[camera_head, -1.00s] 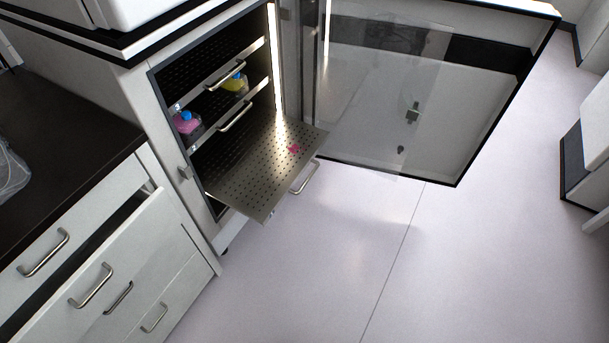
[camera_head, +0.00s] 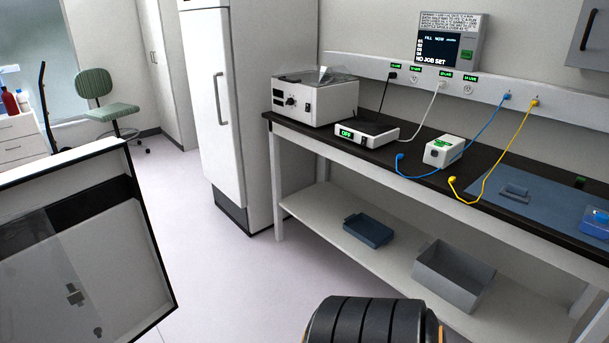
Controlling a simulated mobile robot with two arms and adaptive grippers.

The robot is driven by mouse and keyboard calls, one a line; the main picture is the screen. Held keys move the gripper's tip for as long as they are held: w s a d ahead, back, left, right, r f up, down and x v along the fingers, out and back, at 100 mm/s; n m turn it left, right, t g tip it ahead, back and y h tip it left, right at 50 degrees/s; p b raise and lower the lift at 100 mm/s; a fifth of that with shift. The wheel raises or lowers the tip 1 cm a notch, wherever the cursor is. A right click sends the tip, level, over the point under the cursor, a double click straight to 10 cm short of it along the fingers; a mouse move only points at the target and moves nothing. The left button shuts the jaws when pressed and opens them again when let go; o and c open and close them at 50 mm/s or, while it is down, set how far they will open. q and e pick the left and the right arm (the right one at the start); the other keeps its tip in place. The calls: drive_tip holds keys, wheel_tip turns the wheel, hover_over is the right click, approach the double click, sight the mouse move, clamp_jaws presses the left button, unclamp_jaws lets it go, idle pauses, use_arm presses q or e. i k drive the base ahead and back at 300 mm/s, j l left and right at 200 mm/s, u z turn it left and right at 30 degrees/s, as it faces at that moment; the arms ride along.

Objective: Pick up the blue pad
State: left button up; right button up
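A flat blue mat (camera_head: 552,207) lies on the right part of the black bench top. A small grey-blue block with a raised grip (camera_head: 514,192) sits on it. A blue box (camera_head: 596,222) stands near its right end, cut by the picture edge. I cannot tell for sure which of these blue things is the pad. Neither gripper shows; a black ribbed part at the bottom looks like my own arm.
The bench (camera_head: 330,138) holds a white centrifuge-like machine (camera_head: 312,97), a scale-like device (camera_head: 365,132) and a small white box (camera_head: 444,151). Blue and yellow cables cross it. A blue tray (camera_head: 368,230) and grey bin (camera_head: 453,275) stand below. An open door (camera_head: 95,245) is at left.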

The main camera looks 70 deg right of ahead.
sight(516, 193)
drive_tip(key=z, duration=3.55)
drive_tip(key=i+l, duration=0.05)
